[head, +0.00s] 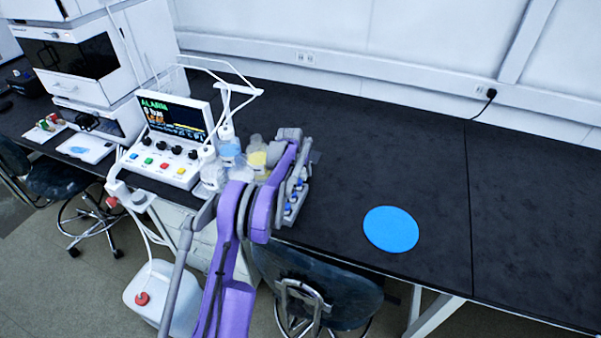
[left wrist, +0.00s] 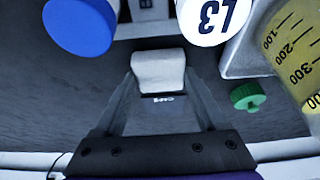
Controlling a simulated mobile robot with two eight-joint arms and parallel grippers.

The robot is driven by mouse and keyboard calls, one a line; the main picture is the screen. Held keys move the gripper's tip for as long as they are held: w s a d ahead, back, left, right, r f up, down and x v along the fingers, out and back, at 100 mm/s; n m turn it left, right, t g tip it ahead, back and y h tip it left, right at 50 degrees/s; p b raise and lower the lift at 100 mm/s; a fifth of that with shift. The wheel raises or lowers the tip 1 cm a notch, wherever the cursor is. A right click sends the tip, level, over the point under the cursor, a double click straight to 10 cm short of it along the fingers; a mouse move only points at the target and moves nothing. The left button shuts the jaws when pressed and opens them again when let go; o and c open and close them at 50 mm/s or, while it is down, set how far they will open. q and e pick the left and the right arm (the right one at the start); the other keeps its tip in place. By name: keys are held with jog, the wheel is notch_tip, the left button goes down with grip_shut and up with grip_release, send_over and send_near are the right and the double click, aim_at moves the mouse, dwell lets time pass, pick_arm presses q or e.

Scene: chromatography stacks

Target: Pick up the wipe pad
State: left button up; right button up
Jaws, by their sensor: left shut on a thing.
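In the left wrist view, a small white block (left wrist: 158,70), which looks like the wipe pad, sits between the two fingers of my left gripper (left wrist: 158,88). The gripper is shut on it. I cannot tell whether the pad still touches the black surface. In the head view my purple left arm reaches over the bench beside the bottles; its fingertips and the pad are hidden behind the arm. My right gripper is in neither view.
A blue disc (head: 391,229) lies on the clear right bench. An alarm monitor (head: 173,115) stands left.

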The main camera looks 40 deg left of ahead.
aim_at(300, 172)
pick_arm(q)
notch_tip(300, 172, up, 10)
dwell(0.5)
